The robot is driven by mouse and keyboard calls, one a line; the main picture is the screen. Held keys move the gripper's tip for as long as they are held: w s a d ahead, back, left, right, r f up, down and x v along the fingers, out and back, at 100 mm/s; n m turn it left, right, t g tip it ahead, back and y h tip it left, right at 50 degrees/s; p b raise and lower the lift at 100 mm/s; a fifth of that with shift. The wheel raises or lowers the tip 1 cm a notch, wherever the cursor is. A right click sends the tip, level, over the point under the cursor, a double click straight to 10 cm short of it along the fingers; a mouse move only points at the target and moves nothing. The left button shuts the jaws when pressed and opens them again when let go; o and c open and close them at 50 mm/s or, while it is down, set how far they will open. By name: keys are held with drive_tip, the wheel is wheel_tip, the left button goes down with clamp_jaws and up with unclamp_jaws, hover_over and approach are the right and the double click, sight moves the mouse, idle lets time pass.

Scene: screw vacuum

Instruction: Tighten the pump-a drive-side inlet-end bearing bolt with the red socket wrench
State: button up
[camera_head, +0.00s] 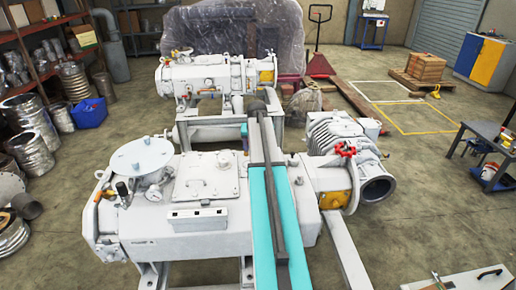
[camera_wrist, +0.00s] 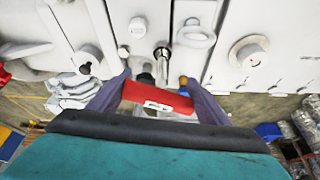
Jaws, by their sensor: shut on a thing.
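In the wrist view my gripper (camera_wrist: 157,88) has its two grey-purple fingers closed on the red socket wrench (camera_wrist: 155,97), which lies crosswise between them with a pale label on its side. A shiny metal cylinder (camera_wrist: 162,56) stands just beyond the wrench against the white pump casing; I cannot tell whether it is the wrench's socket or a bolt, nor whether the two touch. In the head view pump A (camera_head: 190,235), a white machine with its name on the front, stands in the foreground. My teal arm crosses over it and hides part of it. The gripper and wrench are not visible there.
A red valve handwheel (camera_head: 346,150) and a dark-rimmed flange (camera_head: 378,190) stand out at pump A's right. A second white pump (camera_head: 205,78) stands behind. In the wrist view a ring-shaped lug (camera_wrist: 196,36) is near the fingers.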

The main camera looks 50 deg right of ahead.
drive_tip(key=shift+s+d, duration=0.1)
drive_tip(key=shift+s, duration=0.05)
idle(0.3)
drive_tip(key=shift+r+p, duration=1.25)
drive_tip(key=shift+r, duration=1.25)
drive_tip(key=shift+f, duration=0.1)
